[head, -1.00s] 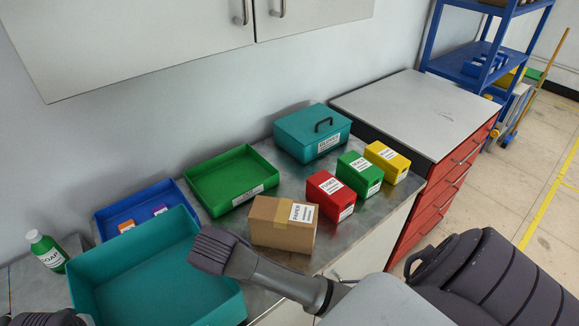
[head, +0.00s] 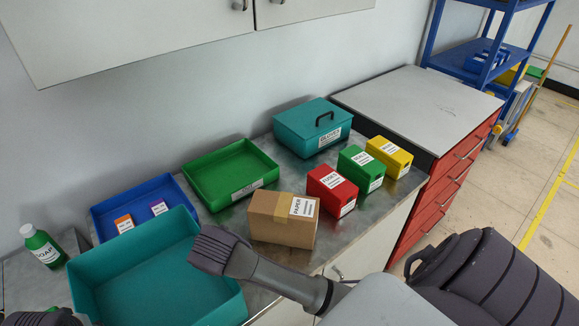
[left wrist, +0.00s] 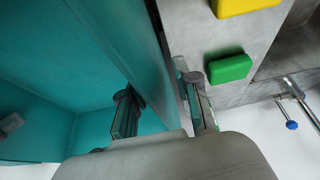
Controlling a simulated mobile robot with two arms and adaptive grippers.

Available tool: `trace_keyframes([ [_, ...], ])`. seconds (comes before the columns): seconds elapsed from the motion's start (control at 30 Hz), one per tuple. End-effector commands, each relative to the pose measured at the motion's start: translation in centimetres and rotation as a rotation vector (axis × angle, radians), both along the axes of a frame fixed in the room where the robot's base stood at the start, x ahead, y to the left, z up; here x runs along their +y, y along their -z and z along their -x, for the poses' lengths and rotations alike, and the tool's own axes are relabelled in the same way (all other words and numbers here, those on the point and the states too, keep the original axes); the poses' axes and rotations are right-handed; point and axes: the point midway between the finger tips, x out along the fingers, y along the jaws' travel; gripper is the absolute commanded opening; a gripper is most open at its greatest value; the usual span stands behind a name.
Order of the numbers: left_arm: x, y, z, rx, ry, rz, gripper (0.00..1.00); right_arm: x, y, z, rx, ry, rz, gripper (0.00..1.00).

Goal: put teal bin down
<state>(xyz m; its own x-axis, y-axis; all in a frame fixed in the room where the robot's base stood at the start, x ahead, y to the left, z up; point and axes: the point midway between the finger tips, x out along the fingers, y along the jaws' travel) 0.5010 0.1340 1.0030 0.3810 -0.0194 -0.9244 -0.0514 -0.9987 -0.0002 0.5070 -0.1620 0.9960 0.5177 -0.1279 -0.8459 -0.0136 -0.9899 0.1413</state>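The large, empty, open teal bin (head: 160,262) is at the lower left of the head view, in front of the blue tray. In the left wrist view its wall (left wrist: 120,45) runs between the fingers of my left gripper (left wrist: 165,112), one inside and one outside. In the head view only part of my left gripper shows at the bottom left corner. My right gripper (head: 212,250) is at the bin's right wall and looks closed on it, though its fingertips are hidden. The bin's underside and any contact below are hidden.
The metal counter (head: 235,215) carries a blue tray (head: 165,188), green tray (head: 235,170), cardboard box (head: 280,225), lidded teal box (head: 312,125), red (head: 325,185), green (head: 360,165) and yellow boxes (head: 385,152). A soap bottle (head: 40,247) stands left of the bin. Cabinets hang above.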

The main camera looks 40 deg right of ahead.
Motion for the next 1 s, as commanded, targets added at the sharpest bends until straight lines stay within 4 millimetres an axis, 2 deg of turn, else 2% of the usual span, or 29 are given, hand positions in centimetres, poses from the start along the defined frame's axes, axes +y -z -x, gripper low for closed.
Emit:
trace_keyframes([
  [0.3,0.1,-6.4,2.5,-0.007,0.001,0.002,0.31,0.0,0.0,0.0,-0.001,0.0,-0.001,0.34],
  [0.5,0.2,-8.9,3.6,-0.005,0.0,0.0,0.31,0.1,0.0,0.0,-0.001,0.0,-0.001,0.34],
  [0.73,0.3,-9.6,4.0,-0.001,-0.001,-0.002,0.31,0.3,-1.1,0.5,-0.003,-0.002,-0.004,0.34],
  [1.0,0.3,-9.6,4.0,-0.002,0.0,-0.001,0.31,1.0,-5.7,3.4,-0.005,-0.002,-0.005,0.34],
])
